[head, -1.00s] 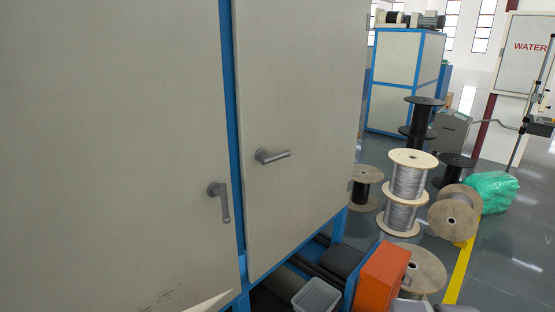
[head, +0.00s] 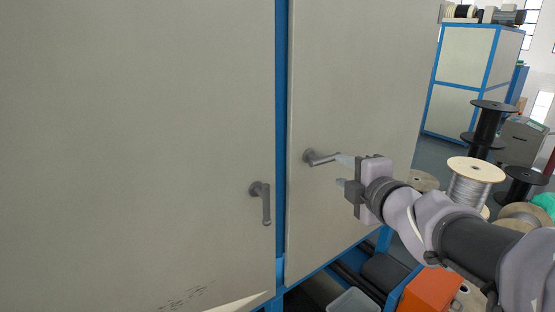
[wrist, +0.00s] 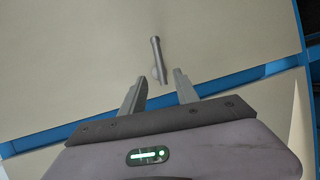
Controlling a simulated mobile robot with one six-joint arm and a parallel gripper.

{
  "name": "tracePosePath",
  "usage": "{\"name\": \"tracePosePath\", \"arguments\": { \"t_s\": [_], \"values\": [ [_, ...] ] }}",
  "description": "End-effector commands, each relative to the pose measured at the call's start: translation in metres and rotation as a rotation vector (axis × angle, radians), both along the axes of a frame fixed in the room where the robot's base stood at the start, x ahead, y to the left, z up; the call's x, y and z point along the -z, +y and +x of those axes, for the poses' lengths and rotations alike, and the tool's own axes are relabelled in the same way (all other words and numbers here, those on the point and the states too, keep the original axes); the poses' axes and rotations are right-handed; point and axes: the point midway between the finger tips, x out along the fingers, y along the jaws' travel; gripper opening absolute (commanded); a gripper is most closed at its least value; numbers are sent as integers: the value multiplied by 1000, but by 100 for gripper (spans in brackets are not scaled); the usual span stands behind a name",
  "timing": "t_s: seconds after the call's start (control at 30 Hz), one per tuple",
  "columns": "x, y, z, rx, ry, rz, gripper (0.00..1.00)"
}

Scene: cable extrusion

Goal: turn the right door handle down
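The right door handle (head: 321,158) is a grey metal lever on the right beige door (head: 360,80). Its lever lies nearly level, pointing right. My gripper (head: 343,171) is open, with its fingertips close to the lever's free end in the head view. Whether they touch it I cannot tell. In the wrist view the handle (wrist: 156,55) stands ahead of and between the two spread fingertips of my gripper (wrist: 159,78), with nothing held. The left door handle (head: 264,202) on the left door (head: 140,120) points straight down.
A blue frame post (head: 281,130) separates the doors. Wire spools (head: 474,170), an orange box (head: 430,292) and a grey bin (head: 354,301) stand low on the right. The space in front of the doors looks clear.

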Motion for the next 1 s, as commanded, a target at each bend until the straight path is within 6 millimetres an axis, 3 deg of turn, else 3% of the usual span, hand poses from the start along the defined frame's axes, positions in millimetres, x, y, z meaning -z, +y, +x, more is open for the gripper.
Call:
{"name": "tracePosePath", "arguments": {
  "t_s": [0.03, 0.2, 0.33, 0.5, 0.8, 1.0],
  "values": [
    [9, 4, 15, -3, 1, 1, 37],
    [17, 12, 61, -1, 1, 2, 37],
    [20, 17, 85, 1, 0, 3, 37],
    [22, 19, 100, 4, 0, 2, 37],
    [22, 19, 103, 4, 0, 3, 37],
    [22, 19, 102, 4, 0, 3, 0]
  ]
}}
